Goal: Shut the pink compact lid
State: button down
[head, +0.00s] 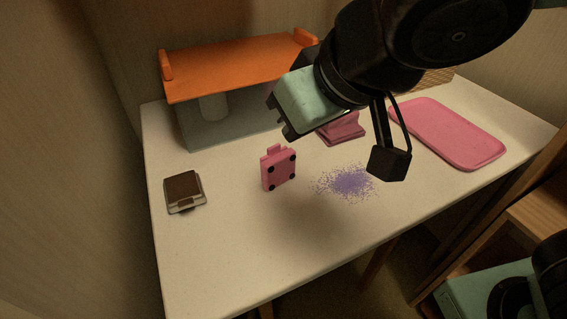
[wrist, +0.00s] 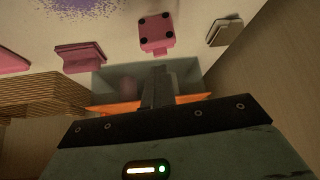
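A small pink block-like piece (head: 278,168) stands upright on the white table, with black dots at the corners of its face and a tab on top. It also shows at the top of the wrist view (wrist: 156,32). A second pink piece (head: 341,128), wedge-like, lies behind it to the right, partly hidden by my arm; it also shows in the wrist view (wrist: 80,57). I cannot tell for sure which is the compact, nor see a lid's angle. My gripper (wrist: 158,72) is above the table; its fingers look together, with nothing seen between them.
A dark compact-like case (head: 184,192) lies at the left. An orange-topped stand (head: 235,65) is at the back. A pink tray (head: 450,132) lies at the right, near a woven mat (head: 437,79). Purple specks (head: 348,181) cover mid-table. The front table area is clear.

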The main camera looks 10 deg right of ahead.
jog(key=shift+s+d+r+t+b, duration=0.25)
jog(key=shift+s+t+b, duration=0.1)
jog(key=shift+b, duration=0.8)
jog(key=c, duration=2.1)
grip_release()
jog(key=o, duration=1.2)
jog(key=shift+p+v, duration=1.1)
jog(key=shift+p, duration=0.6)
jog(key=shift+s+d+r+p, duration=0.1)
jog(key=shift+s+r+p, duration=0.2)
jog(key=shift+p, duration=0.45)
